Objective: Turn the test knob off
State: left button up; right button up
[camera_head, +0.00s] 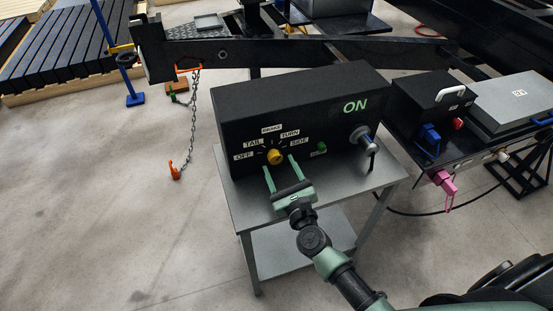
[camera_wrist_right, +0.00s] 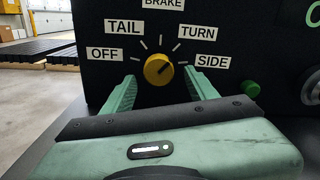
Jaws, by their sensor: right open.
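The yellow test knob (camera_head: 275,156) is on the front of a black test box (camera_head: 335,95) with labels OFF, TAIL, BRAKE, TURN and SIDE around it. In the right wrist view the yellow knob (camera_wrist_right: 158,70) carries a small dark mark that seems to point up and right, toward the TURN and SIDE side. The OFF label (camera_wrist_right: 105,54) is at the knob's left. My right gripper (camera_head: 280,165) is open, its two green fingers on either side of the knob. I cannot tell whether they touch it. My left gripper is not in view.
The box stands on a grey metal table (camera_head: 345,195). The trailer frame (camera_head: 270,50) runs behind, with a hanging chain (camera_head: 193,110).

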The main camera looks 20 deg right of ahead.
aim_at(277, 162)
jog(key=shift+w+a, duration=0.1)
jog(key=shift+w, duration=1.5)
grip_shut()
